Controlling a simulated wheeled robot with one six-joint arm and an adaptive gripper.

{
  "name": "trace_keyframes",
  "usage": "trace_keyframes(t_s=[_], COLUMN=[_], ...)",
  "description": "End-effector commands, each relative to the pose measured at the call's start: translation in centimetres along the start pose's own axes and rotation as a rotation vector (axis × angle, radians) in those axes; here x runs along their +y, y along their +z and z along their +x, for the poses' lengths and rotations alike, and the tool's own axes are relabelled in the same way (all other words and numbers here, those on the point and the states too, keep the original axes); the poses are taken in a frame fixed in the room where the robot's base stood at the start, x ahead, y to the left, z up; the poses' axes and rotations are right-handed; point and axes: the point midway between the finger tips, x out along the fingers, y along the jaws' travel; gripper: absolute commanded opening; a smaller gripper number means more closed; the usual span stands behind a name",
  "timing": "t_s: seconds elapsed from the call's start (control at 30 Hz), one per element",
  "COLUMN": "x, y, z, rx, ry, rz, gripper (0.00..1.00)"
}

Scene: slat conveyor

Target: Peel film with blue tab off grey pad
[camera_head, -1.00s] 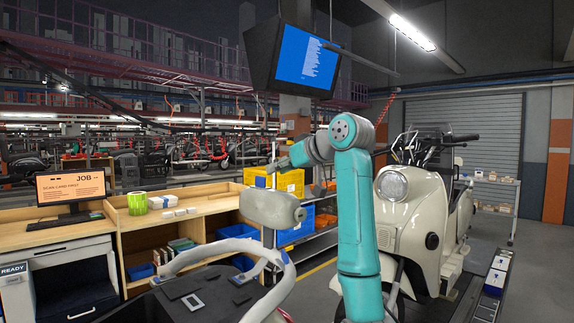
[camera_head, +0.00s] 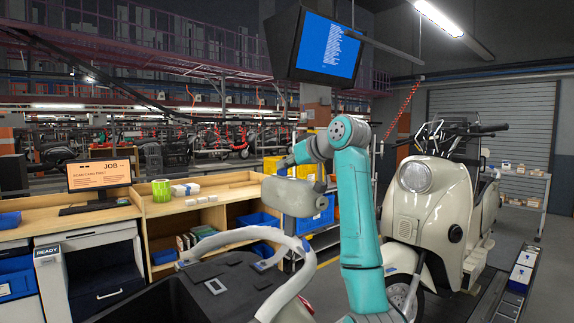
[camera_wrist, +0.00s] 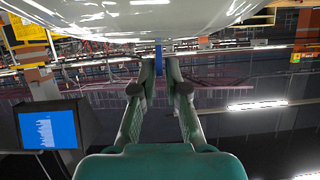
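The grey pad (camera_head: 298,199) stands upright above a dark vehicle body with white tubes. In the wrist view its pale, glossy underside or face (camera_wrist: 150,14) fills the top, with shiny reflections like film. A narrow blue tab (camera_wrist: 158,56) hangs from its edge. My gripper (camera_wrist: 161,68) is open, its two fingertips on either side of the tab with a small gap between them. Whether either finger touches the tab is unclear. In the head view my gripper (camera_head: 287,163) is small, at the pad's upper edge; the tab cannot be made out there.
A white tube rail (camera_head: 290,275) curves below the pad. A cream scooter (camera_head: 425,225) stands to the right of my arm. A wooden bench (camera_head: 235,188) with a green roll (camera_head: 161,190) is behind left. A screen (camera_head: 328,48) hangs above.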

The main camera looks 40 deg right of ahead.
Motion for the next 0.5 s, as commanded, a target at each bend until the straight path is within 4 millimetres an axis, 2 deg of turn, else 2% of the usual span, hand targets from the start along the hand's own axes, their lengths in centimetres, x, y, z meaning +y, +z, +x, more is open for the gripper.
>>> trace_keyframes(t_s=[0.27, 0.5], x=[0.0, -0.3], y=[-0.1, -1.2], z=[-0.1, -1.3], rx=[0.0, 0.002], ry=[0.0, 0.001], rz=[0.0, -0.002], gripper=[0.0, 0.0])
